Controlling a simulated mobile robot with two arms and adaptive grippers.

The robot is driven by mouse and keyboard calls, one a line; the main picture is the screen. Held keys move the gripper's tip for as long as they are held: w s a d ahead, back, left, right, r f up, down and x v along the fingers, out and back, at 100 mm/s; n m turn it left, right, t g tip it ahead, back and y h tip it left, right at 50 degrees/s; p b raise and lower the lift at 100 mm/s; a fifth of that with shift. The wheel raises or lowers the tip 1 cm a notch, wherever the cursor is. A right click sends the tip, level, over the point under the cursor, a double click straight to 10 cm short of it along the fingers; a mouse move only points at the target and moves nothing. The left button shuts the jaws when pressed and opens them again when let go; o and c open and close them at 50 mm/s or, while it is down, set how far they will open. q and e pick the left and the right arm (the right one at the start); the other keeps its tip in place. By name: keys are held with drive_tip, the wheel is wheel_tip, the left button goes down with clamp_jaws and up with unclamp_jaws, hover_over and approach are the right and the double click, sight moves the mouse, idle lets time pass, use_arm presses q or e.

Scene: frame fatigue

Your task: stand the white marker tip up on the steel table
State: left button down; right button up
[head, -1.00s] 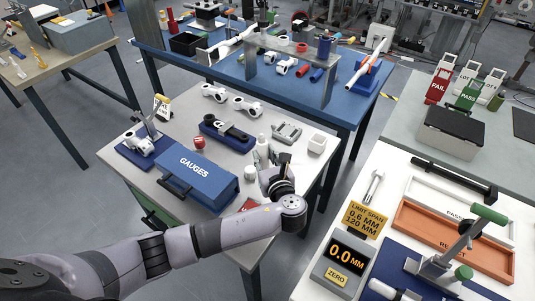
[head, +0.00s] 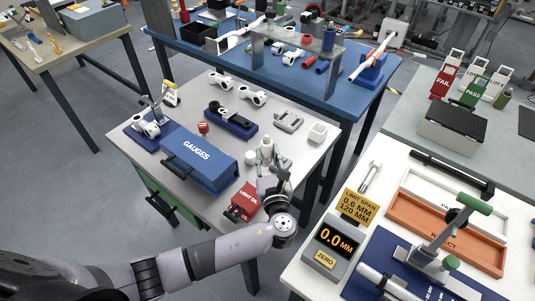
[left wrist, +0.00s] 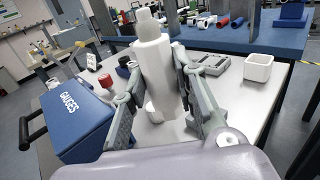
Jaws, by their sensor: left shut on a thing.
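The white marker (left wrist: 155,62) stands between the fingers of my left gripper (left wrist: 160,85) in the left wrist view, its narrower tip pointing up. The fingers are shut on its sides. In the head view the marker (head: 266,146) shows above my left gripper (head: 268,165), over the near right part of the grey steel table (head: 228,88). My right gripper is not in view.
A white jar (head: 251,157) is close beside the marker. A blue GAUGES box (head: 200,158) and a red LIGHT OIL container (head: 242,203) stand nearby. A grey part (head: 289,122) and a white cup (head: 317,132) lie behind. Some tabletop is bare at the right.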

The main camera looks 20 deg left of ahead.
use_arm(q)
wheel_tip(320, 180, down, 8)
drive_tip(key=b, duration=0.5)
drive_tip(key=shift+r, duration=0.15)
drive_tip(key=shift+f+b, duration=0.55)
drive_tip(key=shift+f, duration=0.25)
drive_tip(key=shift+f+b, duration=0.45)
drive_tip(key=shift+f, duration=0.2)
drive_tip(key=c, duration=1.3)
unclamp_jaws()
drive_tip(key=shift+c, duration=0.2)
drive_tip(key=shift+o, duration=0.7)
